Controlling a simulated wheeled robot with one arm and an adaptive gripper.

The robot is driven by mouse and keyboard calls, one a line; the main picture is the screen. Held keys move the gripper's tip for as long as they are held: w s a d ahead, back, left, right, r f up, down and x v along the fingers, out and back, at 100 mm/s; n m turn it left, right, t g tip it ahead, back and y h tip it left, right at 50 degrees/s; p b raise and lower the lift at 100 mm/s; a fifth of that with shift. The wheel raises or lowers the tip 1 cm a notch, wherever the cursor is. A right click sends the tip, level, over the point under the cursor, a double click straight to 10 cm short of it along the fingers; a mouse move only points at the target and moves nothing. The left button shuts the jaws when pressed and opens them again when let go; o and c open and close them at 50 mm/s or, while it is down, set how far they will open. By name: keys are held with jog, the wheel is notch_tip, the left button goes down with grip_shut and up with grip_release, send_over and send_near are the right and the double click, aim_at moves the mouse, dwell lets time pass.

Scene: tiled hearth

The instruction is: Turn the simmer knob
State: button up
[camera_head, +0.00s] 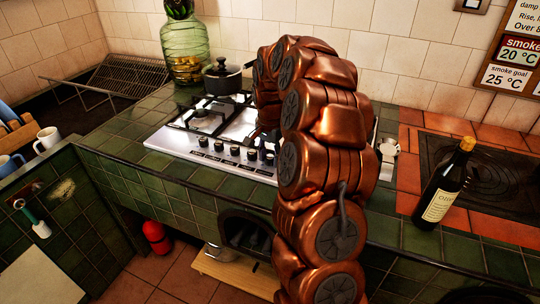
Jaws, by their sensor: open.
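A steel gas hob (183,140) is set in the green tiled counter. A row of several dark knobs (234,151) runs along its front edge. I cannot read any label, so I cannot tell which is the simmer knob. My copper arm rises in front of the hob's right part and bends over and down towards it. My gripper (262,132) shows only in part, small and dark, above and behind the right end of the knob row. Its fingers are mostly hidden, but it is open. I see nothing held in it, and I cannot tell whether it touches the hob.
A lidded pot (222,79) stands at the hob's back, with a green glass jar (186,48) behind it. A dark wine bottle (444,187) stands right of my arm. A wire rack (116,80) lies at back left. The counter left of the hob is clear.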

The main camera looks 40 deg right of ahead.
grip_shut()
dwell(0.3)
jog(key=n+b, duration=0.1)
jog(key=n, duration=0.2)
jog(key=shift+f, duration=0.1)
jog(key=n+b, duration=0.1)
jog(key=n, duration=0.6)
jog(key=shift+b, duration=0.35)
jog(key=shift+n, duration=1.7)
jog(key=shift+r+n, duration=0.2)
jog(key=shift+n, duration=0.1)
